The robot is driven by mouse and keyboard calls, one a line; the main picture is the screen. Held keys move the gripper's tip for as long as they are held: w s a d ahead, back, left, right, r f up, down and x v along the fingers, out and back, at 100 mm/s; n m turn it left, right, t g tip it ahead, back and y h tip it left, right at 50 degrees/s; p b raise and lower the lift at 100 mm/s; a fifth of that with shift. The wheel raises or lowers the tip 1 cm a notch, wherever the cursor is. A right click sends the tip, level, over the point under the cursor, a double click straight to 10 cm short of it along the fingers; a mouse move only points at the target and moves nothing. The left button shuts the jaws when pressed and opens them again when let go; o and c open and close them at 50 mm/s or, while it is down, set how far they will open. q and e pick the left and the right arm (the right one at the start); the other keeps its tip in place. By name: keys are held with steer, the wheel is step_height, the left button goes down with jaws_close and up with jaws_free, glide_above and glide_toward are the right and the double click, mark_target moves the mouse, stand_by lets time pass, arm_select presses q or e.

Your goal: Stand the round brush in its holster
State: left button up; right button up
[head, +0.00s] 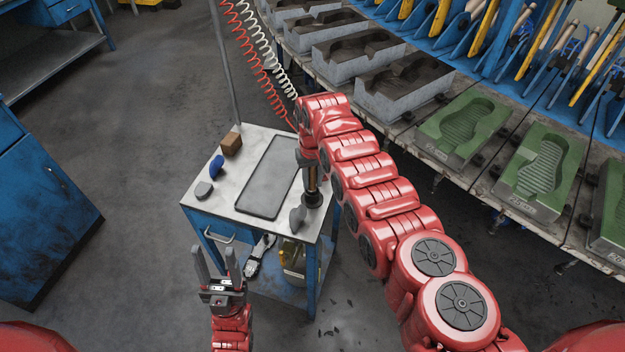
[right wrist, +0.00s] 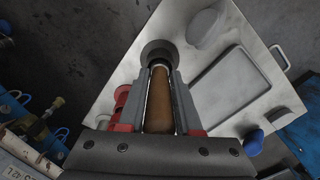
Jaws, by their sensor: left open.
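The round brush (head: 312,178) has a brown handle and is upright at the right edge of the small table. In the right wrist view its handle (right wrist: 159,100) lies between my right gripper's fingers (right wrist: 160,88), which close on it from both sides. The dark round holster (head: 313,199) is directly below the brush; it also shows in the right wrist view (right wrist: 158,47). The brush's lower end meets the holster's mouth, its bristles are hidden, and I cannot tell how deep it sits. My left gripper (head: 216,262) is open and empty, in front of the table.
The small table (head: 262,146) carries a grey tray (head: 268,178), a brown block (head: 231,143), a blue item (head: 216,166) and grey pieces. A grey paddle-like piece (head: 297,218) is beside the holster. A row of moulds (head: 465,128) runs along the right. Coiled hoses (head: 262,60) hang behind.

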steer(key=o, duration=0.5)
steer(key=shift+c, duration=0.2)
steer(key=shift+r, duration=0.1)
